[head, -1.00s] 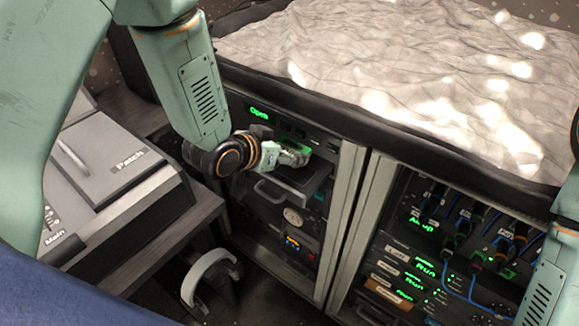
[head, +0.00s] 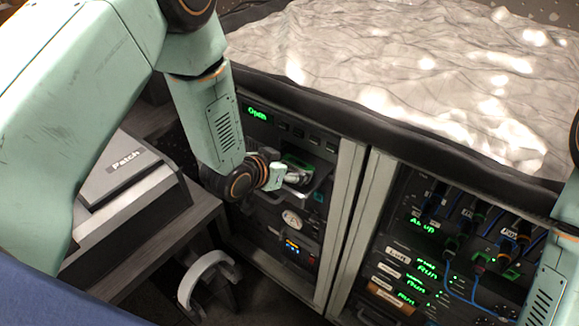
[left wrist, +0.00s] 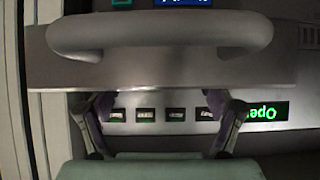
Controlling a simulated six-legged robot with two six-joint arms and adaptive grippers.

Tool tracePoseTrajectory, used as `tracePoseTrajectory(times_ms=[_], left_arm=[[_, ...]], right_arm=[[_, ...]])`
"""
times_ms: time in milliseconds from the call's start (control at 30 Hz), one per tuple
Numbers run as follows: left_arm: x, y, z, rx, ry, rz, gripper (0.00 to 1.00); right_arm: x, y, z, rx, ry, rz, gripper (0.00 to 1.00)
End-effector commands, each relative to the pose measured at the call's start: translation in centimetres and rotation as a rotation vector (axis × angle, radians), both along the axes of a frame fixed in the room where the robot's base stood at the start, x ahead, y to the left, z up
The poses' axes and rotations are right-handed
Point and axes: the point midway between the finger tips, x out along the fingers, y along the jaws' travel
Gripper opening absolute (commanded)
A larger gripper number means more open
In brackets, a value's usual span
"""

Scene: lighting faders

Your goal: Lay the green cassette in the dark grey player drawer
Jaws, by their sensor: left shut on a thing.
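The green cassette (head: 298,161) shows only as a small green patch in the head view, at the far side of my left gripper (head: 297,177). My left gripper is shut on it and is at the player drawer (head: 322,178), which stands open below the "Open" display. In the left wrist view, upside down, my two fingers (left wrist: 160,100) are wide apart and their tips are hidden behind the drawer front (left wrist: 160,72). The cassette is hidden there. I cannot tell whether it touches the drawer floor. My right gripper is out of view.
The drawer's handle (left wrist: 160,32) sticks out in front in the left wrist view. A patch desk (head: 125,175) stands at the left, with a white curved object (head: 205,275) below. A cabled rack (head: 440,240) is at the right, and a crumpled cloth (head: 400,70) covers the top.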

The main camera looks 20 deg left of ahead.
Motion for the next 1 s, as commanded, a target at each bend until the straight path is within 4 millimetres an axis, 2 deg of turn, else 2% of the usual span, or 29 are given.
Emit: tracePoseTrajectory(times_ms=[100, 133, 333, 667, 800, 1000], left_arm=[[0.0, 0.0, -0.4, 0.000, 0.000, 0.000, 0.43], [0.0, 0.0, -0.4, 0.000, 0.000, 0.000, 0.82], [0.0, 0.0, -0.3, 0.000, 0.000, 0.000, 0.99], [0.0, 0.0, -0.3, 0.000, 0.000, 0.000, 1.00], [-0.1, 0.1, 0.3, -0.001, 0.000, 0.001, 1.00], [-2.6, 1.0, 2.1, -0.002, 0.002, 0.003, 1.00]], right_arm=[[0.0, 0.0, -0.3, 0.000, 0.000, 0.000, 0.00], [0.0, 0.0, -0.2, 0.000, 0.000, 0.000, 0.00], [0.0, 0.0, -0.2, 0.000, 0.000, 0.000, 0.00], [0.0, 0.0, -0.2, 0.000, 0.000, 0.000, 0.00], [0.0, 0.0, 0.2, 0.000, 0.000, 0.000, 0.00], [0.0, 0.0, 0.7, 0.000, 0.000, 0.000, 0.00]])
